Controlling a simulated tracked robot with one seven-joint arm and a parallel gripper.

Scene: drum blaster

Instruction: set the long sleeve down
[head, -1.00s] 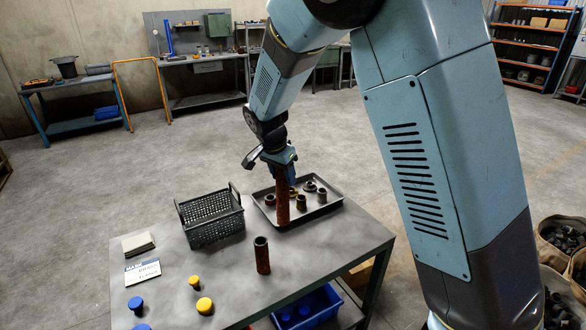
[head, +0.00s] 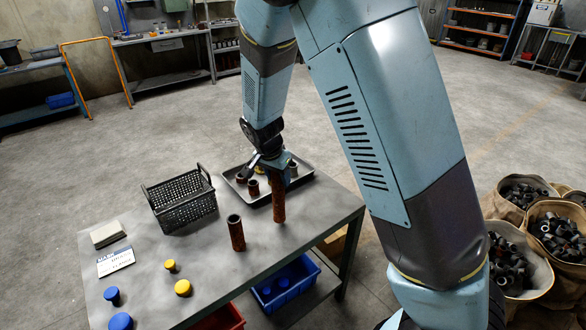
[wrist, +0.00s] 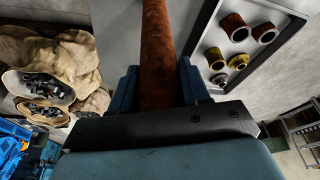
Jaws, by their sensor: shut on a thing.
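The long sleeve (head: 278,203) is a rust-brown tube, held upright by my gripper (head: 276,172). Its lower end is at or just above the table top, in front of the tray; I cannot tell whether it touches. In the wrist view the sleeve (wrist: 158,45) runs up the middle between the blue fingers of my gripper (wrist: 158,88), which are shut on it. A shorter rust-brown sleeve (head: 236,233) stands on the table (head: 206,262) to its left and nearer the camera.
A dark tray (head: 305,180) with several short sleeves lies just behind. A black basket (head: 183,202) stands to the left. Yellow and blue caps (head: 183,288) sit at the front left. The table's right edge is close to the long sleeve. Sacks (head: 520,270) stand on the floor at right.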

